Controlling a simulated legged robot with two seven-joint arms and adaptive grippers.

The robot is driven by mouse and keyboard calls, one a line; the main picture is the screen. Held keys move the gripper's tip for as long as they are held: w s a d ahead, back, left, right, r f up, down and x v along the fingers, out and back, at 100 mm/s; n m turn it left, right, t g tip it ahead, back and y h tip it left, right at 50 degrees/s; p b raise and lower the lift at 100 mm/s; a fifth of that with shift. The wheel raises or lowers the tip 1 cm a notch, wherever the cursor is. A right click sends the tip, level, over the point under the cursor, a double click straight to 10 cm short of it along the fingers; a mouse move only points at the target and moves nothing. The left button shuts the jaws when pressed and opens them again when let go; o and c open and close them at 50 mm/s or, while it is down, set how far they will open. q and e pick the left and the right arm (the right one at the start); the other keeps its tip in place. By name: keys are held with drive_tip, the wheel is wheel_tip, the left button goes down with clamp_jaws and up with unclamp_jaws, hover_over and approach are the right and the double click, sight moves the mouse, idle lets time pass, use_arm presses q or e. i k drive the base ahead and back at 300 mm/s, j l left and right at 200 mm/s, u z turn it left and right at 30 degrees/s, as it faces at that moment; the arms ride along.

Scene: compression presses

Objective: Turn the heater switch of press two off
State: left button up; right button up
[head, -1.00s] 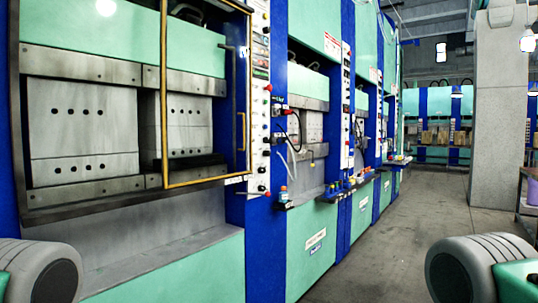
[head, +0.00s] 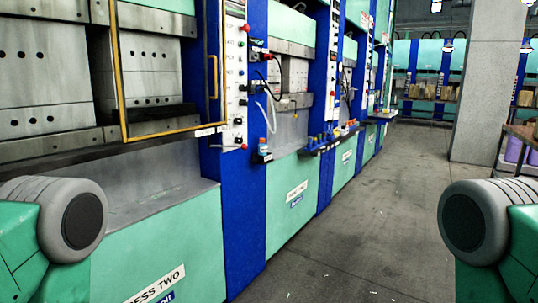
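Press two (head: 150,250) is the near green and blue press on the left, with a "PRESS TWO" label (head: 155,286) low on its front. Its white control panel (head: 235,75) is a narrow upright strip on the blue column, with small switches, buttons and a red knob at its top and bottom. The switch labels are too small to read, so I cannot tell which one is the heater switch or how it is set. Parts of my arms show at the lower left and lower right, apart from the press. Neither gripper is in view.
A yellow-framed guard (head: 214,90) stands in front of the press opening. More presses (head: 290,200) line the left side, with a small blue shelf (head: 330,143) of items. A concrete pillar (head: 490,90) and a cart (head: 515,150) stand right. The grey floor (head: 370,220) between is clear.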

sight(243, 103)
drive_tip(key=i+l+z, duration=0.25)
drive_tip(key=i, duration=0.35)
drive_tip(key=i+l+z, duration=0.3)
drive_tip(key=i, duration=0.35)
drive_tip(key=i+z, duration=0.25)
drive_tip(key=i, duration=0.4)
